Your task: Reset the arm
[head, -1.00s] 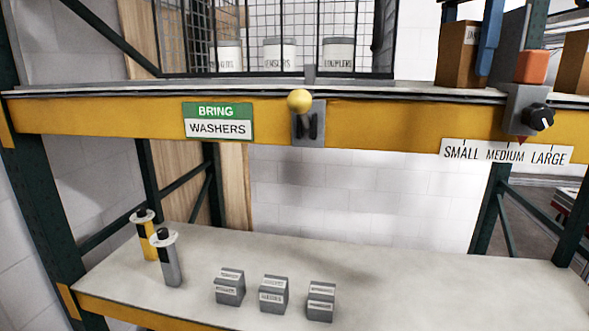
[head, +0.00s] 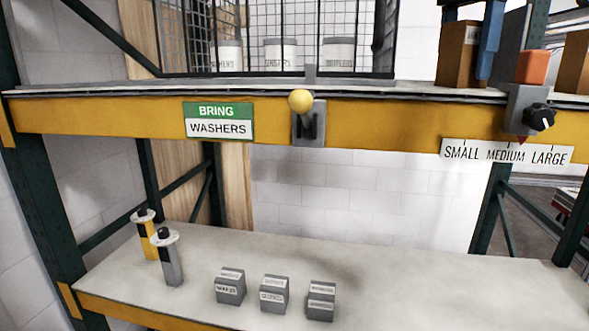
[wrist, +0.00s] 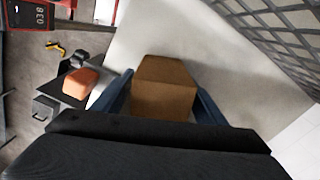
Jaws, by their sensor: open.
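My gripper (wrist: 161,82) shows blue fingers in the wrist view, spread apart with a brown box (wrist: 165,88) between or just beyond them. I cannot tell if they touch it. In the head view, a blue finger of my gripper (head: 489,45) shows at the upper right beside the brown box (head: 459,52), which stands on the upper shelf (head: 400,90).
An orange block (head: 531,67) and a black dial (head: 541,118) sit on the shelf edge at right. A wire cage (head: 270,30) with several canisters stands behind. A yellow ball knob (head: 300,101) juts from the beam. Grey blocks (head: 274,293) stand on the lower shelf.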

